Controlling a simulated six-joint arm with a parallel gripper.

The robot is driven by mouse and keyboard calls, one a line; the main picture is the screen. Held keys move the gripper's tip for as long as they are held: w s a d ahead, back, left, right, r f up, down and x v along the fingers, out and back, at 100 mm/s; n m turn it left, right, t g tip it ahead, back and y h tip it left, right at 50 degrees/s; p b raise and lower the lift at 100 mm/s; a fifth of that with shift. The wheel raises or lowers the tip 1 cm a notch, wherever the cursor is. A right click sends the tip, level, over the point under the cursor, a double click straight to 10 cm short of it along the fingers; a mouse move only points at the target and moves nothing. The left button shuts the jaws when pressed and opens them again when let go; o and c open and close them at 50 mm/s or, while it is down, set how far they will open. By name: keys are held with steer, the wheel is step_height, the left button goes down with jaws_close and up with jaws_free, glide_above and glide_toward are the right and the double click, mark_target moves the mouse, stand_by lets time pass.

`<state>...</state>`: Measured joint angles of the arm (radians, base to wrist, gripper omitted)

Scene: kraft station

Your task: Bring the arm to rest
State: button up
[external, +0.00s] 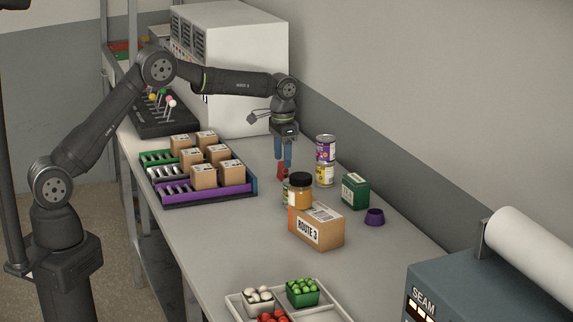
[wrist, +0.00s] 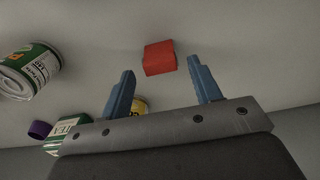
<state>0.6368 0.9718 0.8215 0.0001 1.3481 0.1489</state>
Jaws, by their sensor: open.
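My gripper (external: 284,160) hangs pointing down over the back half of the table, right of the parcel rack. Its two blue fingers are apart. In the wrist view the open fingers (wrist: 162,70) show with a small red block (wrist: 159,57) just past their tips. The red block also shows under the fingers in the external view (external: 282,173). I cannot tell whether fingers and block touch. My arm reaches across above the table, elbow raised and forearm nearly level.
Stacked purple (external: 326,149) and yellow cans (external: 325,175), a green box (external: 355,191) and a purple cup (external: 375,217) stand right of my gripper. In front, a dark-lidded jar (external: 300,193) appears above a ROUTE-3 carton (external: 316,228). The parcel rack (external: 205,197) is left.

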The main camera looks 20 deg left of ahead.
step_height(320, 180, down, 4)
steer(key=shift+r, duration=2.3)
steer(key=shift+f, duration=0.1)
